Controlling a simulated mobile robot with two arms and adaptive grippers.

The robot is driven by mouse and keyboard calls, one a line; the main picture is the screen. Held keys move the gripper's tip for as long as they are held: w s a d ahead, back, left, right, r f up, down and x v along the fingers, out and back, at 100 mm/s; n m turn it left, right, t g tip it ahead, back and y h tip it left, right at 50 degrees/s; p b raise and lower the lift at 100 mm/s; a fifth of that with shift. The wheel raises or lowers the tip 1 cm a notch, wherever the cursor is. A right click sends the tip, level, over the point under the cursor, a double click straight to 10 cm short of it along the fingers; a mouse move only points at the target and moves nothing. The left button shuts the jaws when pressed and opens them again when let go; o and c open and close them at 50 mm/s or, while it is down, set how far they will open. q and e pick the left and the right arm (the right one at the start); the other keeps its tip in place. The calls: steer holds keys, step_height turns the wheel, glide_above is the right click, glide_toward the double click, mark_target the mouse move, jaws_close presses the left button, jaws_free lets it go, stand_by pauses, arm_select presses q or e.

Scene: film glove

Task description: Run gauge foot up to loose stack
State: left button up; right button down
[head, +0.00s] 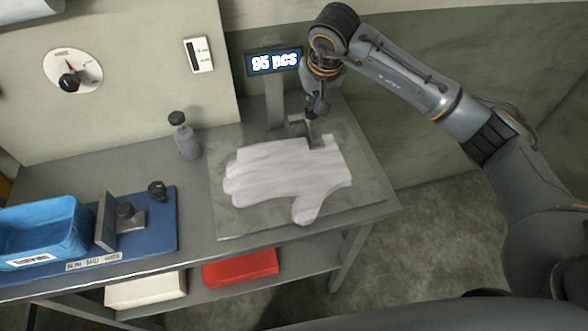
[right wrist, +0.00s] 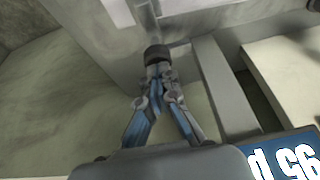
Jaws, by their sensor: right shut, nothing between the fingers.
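A stack of white film gloves (head: 285,172) lies on a flat grey plate (head: 238,222) on the bench, thumb toward the front. A post with a display (head: 274,62) reading "95 pcs" stands behind it. A small dark grey foot (head: 316,141) is at the stack's back right edge; I cannot tell whether it touches the gloves. My right gripper (head: 318,107) is above the foot, shut and empty. In the right wrist view its fingertips (right wrist: 157,68) are close to a dark knob (right wrist: 157,53). My left gripper is not in view.
A blue bin (head: 45,232) and a blue board (head: 160,222) with grey upright pieces are at the left. A grey bottle (head: 186,140) stands behind. A red box (head: 240,267) and a white box (head: 146,290) are on the lower shelf. A dial (head: 72,72) is on the back panel.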

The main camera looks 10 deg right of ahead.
steer(key=shift+f, duration=0.15)
stand_by(0.3)
step_height(320, 180, up, 2)
steer(key=shift+r+p, duration=0.1)
steer(key=shift+p, duration=0.4)
step_height(320, 180, up, 12)
steer(key=p, duration=0.5)
steer(key=shift+p, duration=0.4)
stand_by(0.3)
